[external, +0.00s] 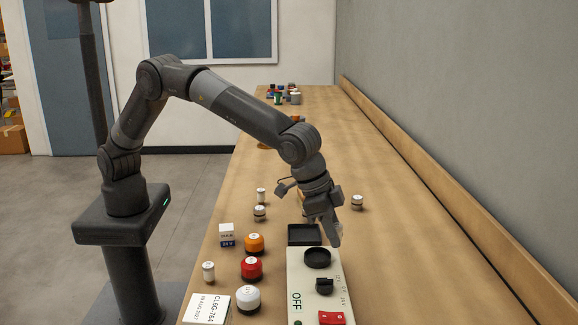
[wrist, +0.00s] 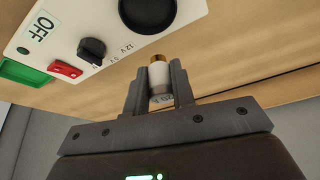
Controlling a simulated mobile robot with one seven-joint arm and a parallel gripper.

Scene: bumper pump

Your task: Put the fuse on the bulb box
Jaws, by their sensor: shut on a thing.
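My gripper (external: 324,238) is shut on a small white cylinder with a gold-coloured end, apparently the fuse (wrist: 158,76). In the wrist view the fuse stands between the two fingers (wrist: 158,92), its gold end pointing away from the palm. In the external view the fingers point down near the far end of the control panel (external: 306,275), and the fuse is mostly hidden.
Orange (external: 254,243), red (external: 251,268) and white (external: 247,298) round lamps stand between box and panel. A black tray (external: 304,234) lies beyond the panel. Small white cylinders stand about, one (external: 208,271) near the box. A label card (external: 206,308) lies in front.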

